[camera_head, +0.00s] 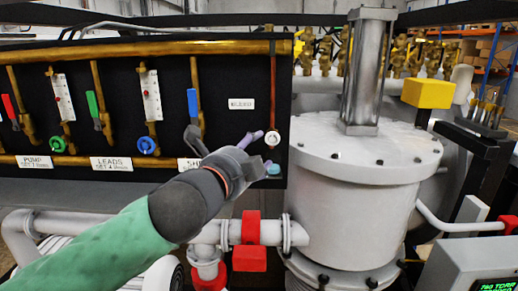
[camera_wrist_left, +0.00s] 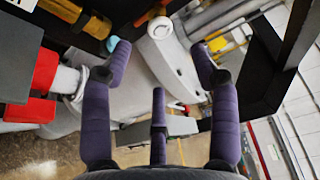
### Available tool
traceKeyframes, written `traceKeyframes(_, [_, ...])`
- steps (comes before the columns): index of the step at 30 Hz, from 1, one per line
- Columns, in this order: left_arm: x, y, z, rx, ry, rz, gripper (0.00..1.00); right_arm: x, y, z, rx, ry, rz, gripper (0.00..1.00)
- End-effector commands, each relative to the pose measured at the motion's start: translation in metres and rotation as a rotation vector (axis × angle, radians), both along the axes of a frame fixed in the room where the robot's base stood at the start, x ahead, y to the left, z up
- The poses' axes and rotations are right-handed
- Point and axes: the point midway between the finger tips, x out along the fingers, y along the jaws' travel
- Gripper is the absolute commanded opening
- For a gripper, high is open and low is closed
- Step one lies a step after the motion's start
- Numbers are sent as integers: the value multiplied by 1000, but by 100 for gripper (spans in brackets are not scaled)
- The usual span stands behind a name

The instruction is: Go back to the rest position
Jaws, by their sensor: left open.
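My left gripper (camera_head: 262,153) is open in front of the lower right corner of the black valve panel (camera_head: 225,75) in the head view. Its purple fingers are spread beside a white round knob (camera_head: 272,138) at the foot of a red-brown pipe. In the left wrist view the open fingers of the left gripper (camera_wrist_left: 160,62) hold nothing. The white knob (camera_wrist_left: 160,28) shows beyond and between the fingertips there. A small teal part (camera_wrist_left: 112,43) shows by the left finger, and I cannot tell what it belongs to. My right gripper is in neither view.
A grey cylindrical furnace vessel (camera_head: 365,205) stands right of the gripper. Red-handled pipe fittings (camera_head: 250,228) lie below it. The panel carries colored lever handles (camera_head: 192,102) and a blue knob (camera_head: 147,145). A grey display box (camera_head: 470,265) is at lower right.

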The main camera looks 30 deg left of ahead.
Motion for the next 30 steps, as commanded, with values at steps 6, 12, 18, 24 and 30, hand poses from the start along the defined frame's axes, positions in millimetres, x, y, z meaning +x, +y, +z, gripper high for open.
traceKeyframes(6, [-3,0,0,-1,0,0,60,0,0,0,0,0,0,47])
traceKeyframes(12, [-3,0,0,0,0,0,60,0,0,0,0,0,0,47])
traceKeyframes(18, [-2,-1,-1,-1,1,-1,60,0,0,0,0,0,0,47])
traceKeyframes(24, [23,-21,-48,-51,70,-40,60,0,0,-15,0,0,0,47])
traceKeyframes(30, [70,-62,-161,-200,236,-107,60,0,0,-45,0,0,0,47])
